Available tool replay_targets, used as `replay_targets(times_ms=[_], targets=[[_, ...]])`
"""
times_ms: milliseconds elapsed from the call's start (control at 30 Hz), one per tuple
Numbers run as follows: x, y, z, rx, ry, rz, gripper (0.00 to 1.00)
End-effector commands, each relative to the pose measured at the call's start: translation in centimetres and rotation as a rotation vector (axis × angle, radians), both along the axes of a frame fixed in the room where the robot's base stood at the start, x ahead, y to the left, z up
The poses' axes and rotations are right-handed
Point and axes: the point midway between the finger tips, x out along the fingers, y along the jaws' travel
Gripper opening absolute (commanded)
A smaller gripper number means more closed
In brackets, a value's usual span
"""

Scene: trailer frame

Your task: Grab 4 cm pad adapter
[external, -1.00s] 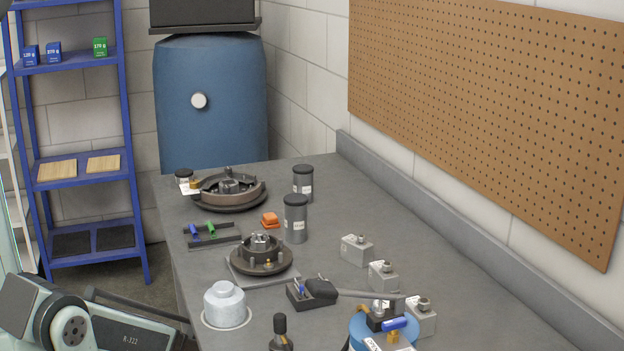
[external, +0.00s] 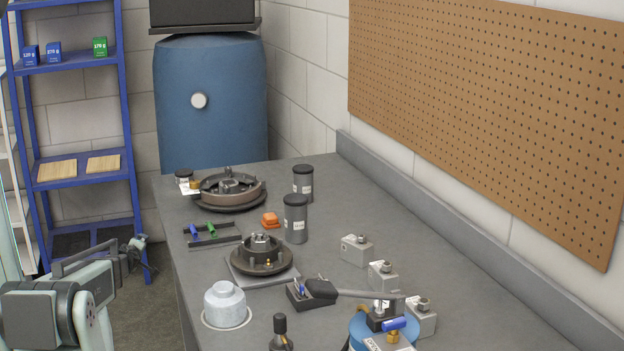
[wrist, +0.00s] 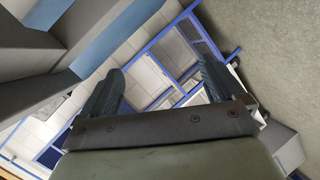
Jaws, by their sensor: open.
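No label reading 4 cm is legible, so I cannot tell which thing is the pad adapter. Three small grey metal blocks with knobs on top stand along the right of the bench: a far block (external: 356,251), a middle block (external: 382,276) and a near block (external: 422,321). My gripper (external: 139,243) is at the left, off the bench and in front of the blue shelf's lower level. In the wrist view my gripper (wrist: 160,88) has its two dark fingers wide apart with nothing between them.
The blue shelf (external: 133,190) holds small boxes, wooden plates and dark plates. The grey bench (external: 330,215) carries two round brake assemblies (external: 230,192) (external: 261,258), dark canisters (external: 296,218), a white pot (external: 226,303) and a blue round item (external: 360,332). The bench's far right is clear.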

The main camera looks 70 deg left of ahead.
Motion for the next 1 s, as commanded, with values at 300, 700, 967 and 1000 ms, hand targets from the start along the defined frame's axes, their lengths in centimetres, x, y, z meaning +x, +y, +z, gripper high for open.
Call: replay_targets(times_ms=[300,700,967,1000], targets=[[-16.5,8.8,9.9,0.154,-0.137,0.313,0.95],[-17.4,18.0,21.7,0.201,-0.181,0.202,0.95],[-1.6,19.1,25.9,0.023,0.033,-0.189,0.95],[0.9,18.5,26.3,-0.011,0.081,-0.247,0.95]])
